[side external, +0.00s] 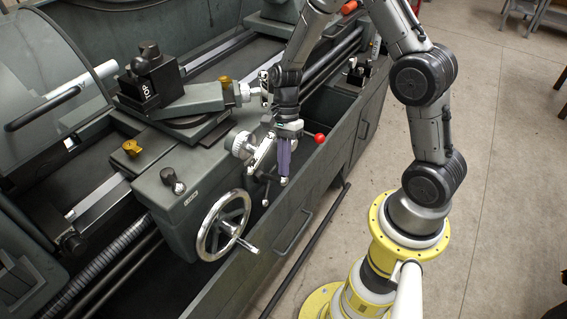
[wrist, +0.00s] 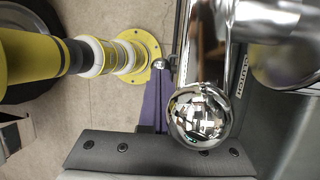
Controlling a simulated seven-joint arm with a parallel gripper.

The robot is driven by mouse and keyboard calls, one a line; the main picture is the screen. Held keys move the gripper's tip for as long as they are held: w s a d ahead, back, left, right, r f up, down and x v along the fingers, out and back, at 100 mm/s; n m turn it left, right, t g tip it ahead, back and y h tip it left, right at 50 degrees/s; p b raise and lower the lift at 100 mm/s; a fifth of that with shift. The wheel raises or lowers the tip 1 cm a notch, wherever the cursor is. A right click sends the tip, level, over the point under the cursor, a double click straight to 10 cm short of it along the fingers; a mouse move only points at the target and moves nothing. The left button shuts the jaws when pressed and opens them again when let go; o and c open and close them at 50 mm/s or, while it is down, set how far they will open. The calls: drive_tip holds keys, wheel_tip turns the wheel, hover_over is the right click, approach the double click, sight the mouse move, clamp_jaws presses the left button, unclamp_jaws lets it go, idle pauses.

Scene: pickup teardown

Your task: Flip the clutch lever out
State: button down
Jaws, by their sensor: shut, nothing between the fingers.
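My gripper (side external: 284,174) has purple fingers, shut and empty, pointing down in front of the lathe's carriage apron. The fingers also show in the wrist view (wrist: 152,105), partly behind a large chrome ball. A small chrome ball (wrist: 158,63) is right by the fingertips there; whether they touch I cannot tell. A thin lever (side external: 267,184) hangs on the apron just left of the fingers in the side view. A lever with a red knob (side external: 320,138) is to their right. Which of these is the clutch lever I cannot tell for sure.
A chrome crank handle with a large ball (wrist: 200,115) crowds the wrist camera. A spoked handwheel (side external: 224,225) is on the apron left of my gripper. The tool post (side external: 145,85) is above left. The lathe's front tray wall (side external: 310,188) runs close to the fingers.

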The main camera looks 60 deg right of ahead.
drive_tip(key=shift+s+f, duration=0.1)
wheel_tip(320, 180, down, 6)
drive_tip(key=s, duration=0.2)
drive_tip(key=shift+s+f, duration=0.2)
drive_tip(key=shift+s, duration=0.15)
idle(0.3)
idle(0.6)
drive_tip(key=s+d+r, duration=0.4)
drive_tip(key=s+r, duration=0.2)
drive_tip(key=r, duration=0.5)
drive_tip(key=shift+s+d+r, duration=0.2)
drive_tip(key=shift+s+r, duration=0.05)
drive_tip(key=shift+s, duration=0.05)
